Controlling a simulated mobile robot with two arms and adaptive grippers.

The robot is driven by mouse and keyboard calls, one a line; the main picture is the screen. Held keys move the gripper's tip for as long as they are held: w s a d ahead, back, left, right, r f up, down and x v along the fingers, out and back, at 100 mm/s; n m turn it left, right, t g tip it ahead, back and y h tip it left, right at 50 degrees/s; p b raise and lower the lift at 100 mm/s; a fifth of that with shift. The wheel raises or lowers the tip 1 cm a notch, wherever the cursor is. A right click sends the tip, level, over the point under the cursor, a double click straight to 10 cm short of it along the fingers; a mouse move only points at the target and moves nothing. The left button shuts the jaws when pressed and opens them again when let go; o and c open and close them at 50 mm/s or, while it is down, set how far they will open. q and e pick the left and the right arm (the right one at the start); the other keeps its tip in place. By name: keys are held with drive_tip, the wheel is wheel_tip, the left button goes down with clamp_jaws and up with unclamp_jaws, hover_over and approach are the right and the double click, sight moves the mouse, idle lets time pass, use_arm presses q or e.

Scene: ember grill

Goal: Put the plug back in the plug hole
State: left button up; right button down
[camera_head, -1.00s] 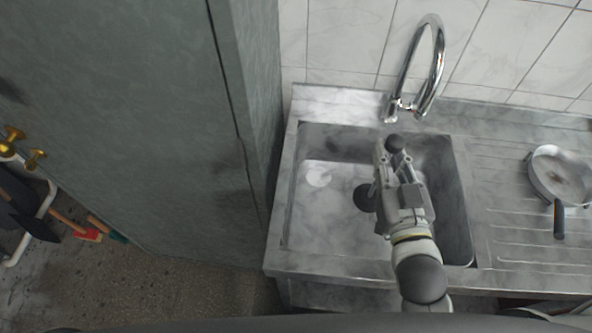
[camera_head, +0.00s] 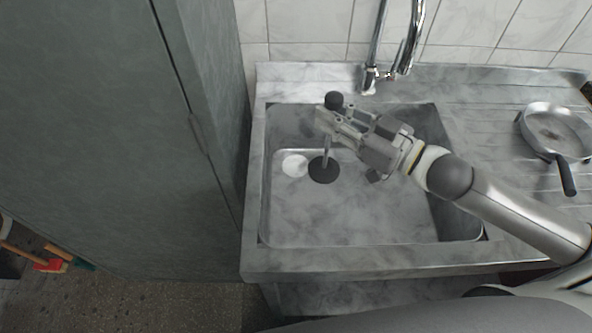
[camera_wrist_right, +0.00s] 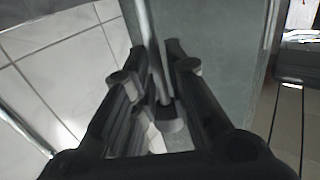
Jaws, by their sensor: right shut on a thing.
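The plug (camera_head: 323,170) is a black disc with an upright thin stem and a black ball on top. My right gripper (camera_head: 328,122) reaches in from the right over the sink and is shut on the stem, just below the ball. In the right wrist view the stem (camera_wrist_right: 155,60) runs between the two fingers. A pale round spot on the sink floor, apparently the plug hole (camera_head: 294,165), lies just left of the disc. The disc appears above the floor, but I cannot tell its height. My left gripper is not in view.
The metal sink (camera_head: 340,262) has raised walls and a rim around it. A chrome tap (camera_head: 398,45) stands behind it. A frying pan (camera_head: 555,130) lies on the drainboard at right. A tall grey-green cabinet (camera_head: 110,150) stands close at left.

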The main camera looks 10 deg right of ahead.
drive_tip(key=w+a+f+y+p, duration=0.1)
drive_tip(key=w+a+f, duration=0.3)
drive_tip(key=w+f, duration=0.9)
drive_tip(key=shift+f+n+g, duration=0.25)
drive_tip(key=shift+n+g, duration=0.15)
drive_tip(key=shift+f, duration=0.1)
drive_tip(key=shift+f, duration=0.25)
drive_tip(key=c, duration=1.3)
unclamp_jaws()
